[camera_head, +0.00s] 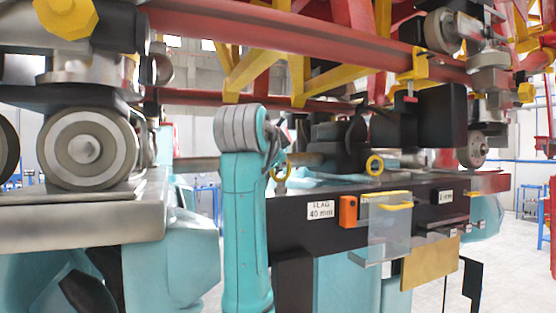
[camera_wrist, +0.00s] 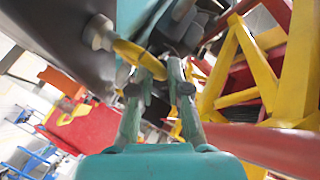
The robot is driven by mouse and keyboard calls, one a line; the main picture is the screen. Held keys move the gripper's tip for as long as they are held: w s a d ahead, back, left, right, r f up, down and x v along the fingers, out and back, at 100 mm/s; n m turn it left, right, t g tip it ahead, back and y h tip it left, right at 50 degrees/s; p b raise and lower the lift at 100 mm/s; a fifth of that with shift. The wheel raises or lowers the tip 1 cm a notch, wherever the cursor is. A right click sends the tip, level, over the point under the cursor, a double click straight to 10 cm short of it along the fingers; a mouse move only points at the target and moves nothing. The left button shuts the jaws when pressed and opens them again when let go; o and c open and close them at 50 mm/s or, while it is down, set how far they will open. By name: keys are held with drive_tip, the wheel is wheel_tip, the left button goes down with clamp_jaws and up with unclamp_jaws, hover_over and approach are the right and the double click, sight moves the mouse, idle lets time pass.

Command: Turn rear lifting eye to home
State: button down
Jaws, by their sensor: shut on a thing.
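A yellow lifting eye (camera_wrist: 132,50) on a grey stem shows in the wrist view, with its ring reaching between my fingertips. My gripper (camera_wrist: 163,80) is shut on the ring's edge, one grey-green finger on each side. My arm hides much of the gripper there. I cannot tell from a label which one is the rear eye.
A red rail with yellow and red supports (camera_head: 300,60) runs close above. A wheel assembly (camera_head: 88,148) stands at left. A clear panel (camera_head: 385,228), an orange block (camera_head: 348,212) and a label plate (camera_head: 320,210) sit on the car's side.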

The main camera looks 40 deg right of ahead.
drive_tip(key=shift+f, duration=0.15)
drive_tip(key=c, duration=1.1)
unclamp_jaws()
wheel_tip(320, 180, up, 10)
drive_tip(key=shift+r, duration=0.1)
